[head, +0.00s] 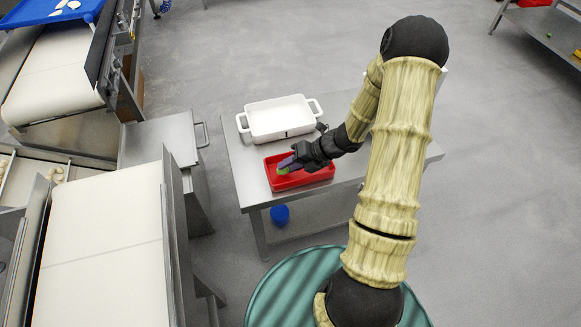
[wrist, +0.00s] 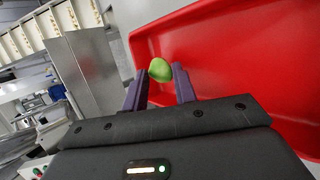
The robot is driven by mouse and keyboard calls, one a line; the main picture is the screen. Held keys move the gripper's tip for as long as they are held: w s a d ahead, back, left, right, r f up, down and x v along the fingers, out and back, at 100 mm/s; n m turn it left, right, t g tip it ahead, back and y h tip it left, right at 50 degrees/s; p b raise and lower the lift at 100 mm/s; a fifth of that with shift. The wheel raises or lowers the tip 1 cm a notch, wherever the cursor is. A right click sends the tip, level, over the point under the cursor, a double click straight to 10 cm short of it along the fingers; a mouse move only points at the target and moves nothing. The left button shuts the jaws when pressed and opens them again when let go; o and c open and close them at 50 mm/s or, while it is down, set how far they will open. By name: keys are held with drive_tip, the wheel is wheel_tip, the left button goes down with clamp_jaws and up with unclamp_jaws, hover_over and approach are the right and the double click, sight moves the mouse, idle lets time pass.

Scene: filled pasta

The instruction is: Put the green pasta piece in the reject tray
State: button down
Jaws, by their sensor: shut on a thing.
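The green pasta piece (wrist: 160,70) is between the fingertips of my gripper (wrist: 158,82) in the wrist view. It shows as a small green spot (head: 283,171) in the head view. The red tray (head: 306,181) lies on a steel table, and my gripper (head: 284,166) is over its left part. In the wrist view the red tray (wrist: 240,50) fills the right side, with the piece near its edge. My gripper is shut on the piece. I cannot tell whether the piece touches the tray floor.
A white two-handled dish (head: 280,118) stands behind the red tray on the steel table (head: 238,165). A blue container (head: 280,215) is below the table's top. Conveyors (head: 105,245) stand at the left. Open grey floor (head: 490,180) lies at the right.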

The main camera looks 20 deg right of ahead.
drive_tip(key=shift+s+f, duration=0.1)
drive_tip(key=shift+f, duration=0.6)
drive_tip(key=c, duration=1.4)
unclamp_jaws()
drive_tip(key=shift+c, duration=0.2)
drive_tip(key=shift+s+f, duration=0.1)
drive_tip(key=shift+r, duration=0.45)
drive_tip(key=p+v, duration=0.3)
drive_tip(key=v, duration=0.9)
drive_tip(key=shift+r+p, duration=0.25)
drive_tip(key=shift+p, duration=0.15)
